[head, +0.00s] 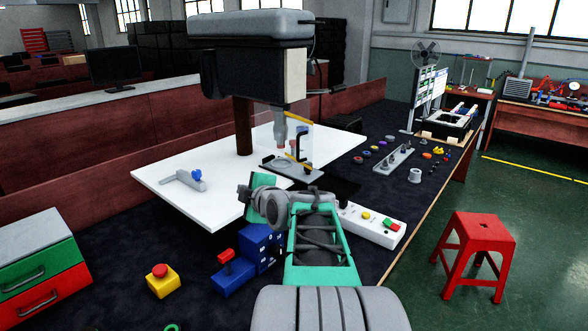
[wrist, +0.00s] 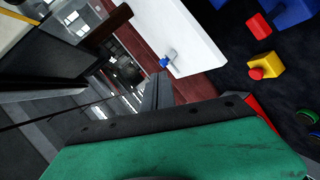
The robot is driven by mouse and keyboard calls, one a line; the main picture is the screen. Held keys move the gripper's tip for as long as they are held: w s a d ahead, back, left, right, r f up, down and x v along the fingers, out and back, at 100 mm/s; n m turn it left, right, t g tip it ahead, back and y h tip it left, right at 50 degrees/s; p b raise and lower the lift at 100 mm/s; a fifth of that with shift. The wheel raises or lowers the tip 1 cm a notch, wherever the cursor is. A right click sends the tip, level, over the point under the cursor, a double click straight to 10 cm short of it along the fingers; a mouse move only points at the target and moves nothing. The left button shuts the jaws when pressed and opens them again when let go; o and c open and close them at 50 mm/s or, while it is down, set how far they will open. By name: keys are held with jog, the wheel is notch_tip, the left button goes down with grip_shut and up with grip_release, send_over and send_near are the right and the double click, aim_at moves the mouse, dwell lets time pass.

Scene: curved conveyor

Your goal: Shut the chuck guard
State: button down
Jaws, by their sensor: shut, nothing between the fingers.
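The chuck guard (head: 308,137) is a clear panel with yellow strips and a black handle on the drill press (head: 251,70). It stands upright just right of the grey chuck (head: 280,136); its exact swing angle is hard to tell. My gripper shows in the wrist view as narrow grey fingers (wrist: 158,92), held together and empty. In the head view its green body is in front of the press and below the guard, apart from it. The fingertips are not clear in the head view.
A white board (head: 168,170) lies under the press, with a grey and blue clamp (head: 185,180) on it. A blue block (head: 262,243) and a yellow button box (head: 162,281) are at the front left.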

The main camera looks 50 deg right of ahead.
jog(key=s+d+r+n+t+h+b, duration=0.1)
jog(key=s+d+r+h, duration=0.1)
jog(key=d, duration=0.5)
jog(key=s+d+r+n+t+h, duration=0.1)
jog(key=s+d+r+h, duration=0.15)
jog(key=d, duration=0.35)
jog(key=w+d+p, duration=0.4)
jog(key=w+d, duration=0.2)
jog(key=d, duration=0.1)
jog(key=shift+f, duration=0.15)
